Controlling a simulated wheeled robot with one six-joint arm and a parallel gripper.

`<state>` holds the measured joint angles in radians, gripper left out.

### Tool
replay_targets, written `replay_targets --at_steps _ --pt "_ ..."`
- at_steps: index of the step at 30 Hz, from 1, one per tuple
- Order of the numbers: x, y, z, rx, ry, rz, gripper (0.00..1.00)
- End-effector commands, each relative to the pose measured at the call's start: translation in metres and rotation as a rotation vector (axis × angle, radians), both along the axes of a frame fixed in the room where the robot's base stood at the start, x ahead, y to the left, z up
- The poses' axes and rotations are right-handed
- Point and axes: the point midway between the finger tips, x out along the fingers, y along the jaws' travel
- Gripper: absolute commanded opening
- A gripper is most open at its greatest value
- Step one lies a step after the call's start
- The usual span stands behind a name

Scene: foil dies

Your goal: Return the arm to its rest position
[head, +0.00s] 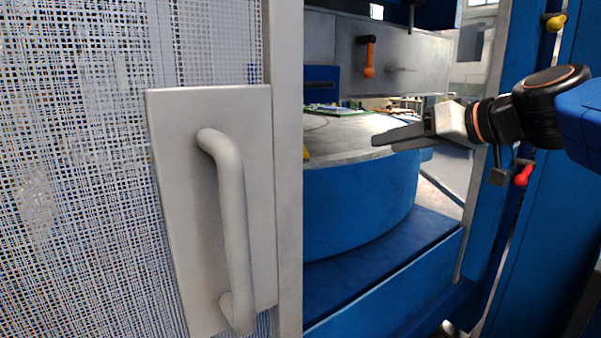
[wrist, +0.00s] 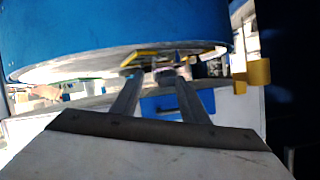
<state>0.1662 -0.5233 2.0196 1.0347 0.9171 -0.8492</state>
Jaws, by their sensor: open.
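My gripper (head: 385,140) reaches in from the right in the head view, its fingers pointing left just above the round grey top of a blue drum-shaped table (head: 360,205). In the wrist view the two fingers of my gripper (wrist: 150,76) stand apart with no object held between them. The blue drum (wrist: 120,30) shows at the top of the wrist view. Whether the fingers touch the table top I cannot tell.
A mesh door (head: 85,170) with a grey handle (head: 235,220) fills the left. Blue frame posts (head: 485,220) stand close to my arm at right. An orange-handled lever (head: 368,60) hangs behind the table. A red knob (head: 523,175) is below my wrist.

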Motion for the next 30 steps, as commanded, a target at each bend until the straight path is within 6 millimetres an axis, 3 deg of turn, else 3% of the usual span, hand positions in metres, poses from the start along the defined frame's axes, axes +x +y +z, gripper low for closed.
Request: replay_targets --at_steps 1,6,12,16,18,22,30 --pt "-0.013 0.000 -0.028 -0.024 0.059 -0.009 0.41" --pt "-0.057 -0.010 -0.123 -0.119 0.265 -0.070 0.41" --pt "-0.116 -0.039 -0.228 -0.254 0.475 -0.179 0.41" --pt "-0.154 -0.064 -0.286 -0.348 0.578 -0.264 0.41" --pt "-0.171 -0.077 -0.309 -0.393 0.614 -0.305 0.41" --pt "-0.190 -0.095 -0.336 -0.452 0.654 -0.363 0.41" --pt "-0.199 -0.103 -0.347 -0.477 0.668 -0.390 0.41"
